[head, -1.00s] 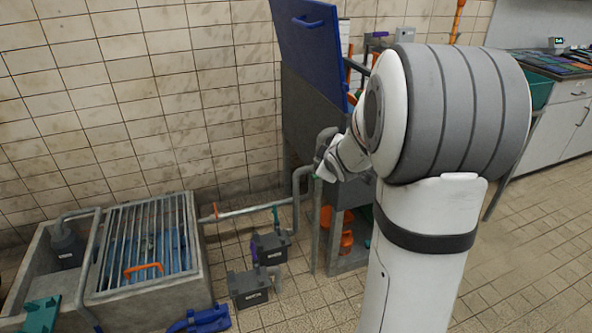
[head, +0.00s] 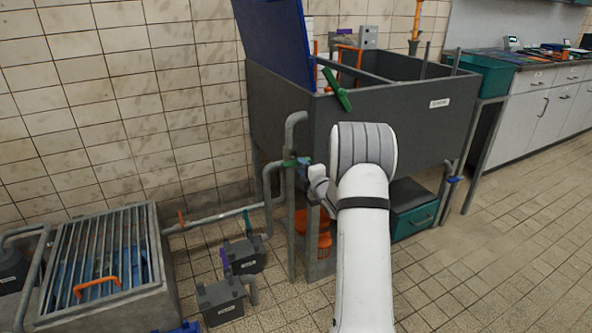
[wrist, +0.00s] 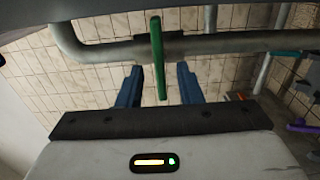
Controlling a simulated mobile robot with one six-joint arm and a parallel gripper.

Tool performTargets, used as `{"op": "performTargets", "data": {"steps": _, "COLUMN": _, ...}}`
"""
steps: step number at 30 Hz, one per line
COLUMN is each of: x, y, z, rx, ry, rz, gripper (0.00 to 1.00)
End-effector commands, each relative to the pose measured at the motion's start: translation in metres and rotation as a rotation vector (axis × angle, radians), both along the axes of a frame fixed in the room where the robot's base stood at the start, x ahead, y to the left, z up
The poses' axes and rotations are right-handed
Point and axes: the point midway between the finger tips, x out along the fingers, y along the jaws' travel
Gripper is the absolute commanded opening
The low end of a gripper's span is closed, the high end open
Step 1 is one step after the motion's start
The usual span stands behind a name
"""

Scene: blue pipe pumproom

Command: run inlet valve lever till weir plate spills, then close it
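A green lever (wrist: 157,55) on a grey pipe (wrist: 225,43) stands between the two blue fingers of my gripper (wrist: 157,78) in the wrist view. The fingers are apart, with a gap on each side of the lever. In the head view my gripper (head: 303,163) is beside the green lever (head: 289,163) on the upright pipe at the tank's left corner. No label shows that this is the inlet valve. The large grey tank (head: 385,130) is open on top. I cannot pick out a weir plate or any water inside it.
Another green handle (head: 336,90) leans at the tank's front rim. A raised blue panel (head: 275,40) stands at its left. A grated basin (head: 110,250), dark boxes (head: 220,300) and a low pipe (head: 215,218) fill the lower left. The floor at right is clear.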

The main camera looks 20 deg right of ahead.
Motion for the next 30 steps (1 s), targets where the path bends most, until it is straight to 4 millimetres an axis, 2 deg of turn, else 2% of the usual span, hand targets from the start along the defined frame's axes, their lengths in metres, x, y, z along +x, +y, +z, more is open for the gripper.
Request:
{"op": "performTargets", "data": {"steps": 3, "x": 0.015, "y": 0.000, "z": -0.001, "rx": -0.001, "ry": -0.001, "rz": 0.001, "gripper": 0.33}}
{"op": "performTargets", "data": {"steps": 6, "x": 0.022, "y": 0.001, "z": -0.001, "rx": 0.001, "ry": 0.000, "rz": 0.001, "gripper": 0.33}}
{"op": "performTargets", "data": {"steps": 15, "x": 0.025, "y": 0.001, "z": 0.000, "rx": 0.001, "ry": 0.001, "rz": -0.001, "gripper": 0.33}}
{"op": "performTargets", "data": {"steps": 27, "x": 0.025, "y": 0.000, "z": 0.000, "rx": 0.001, "ry": 0.001, "rz": -0.002, "gripper": 0.01}}
{"op": "performTargets", "data": {"steps": 30, "x": 0.025, "y": 0.000, "z": 0.000, "rx": 0.001, "ry": 0.001, "rz": -0.002, "gripper": 0.00}}
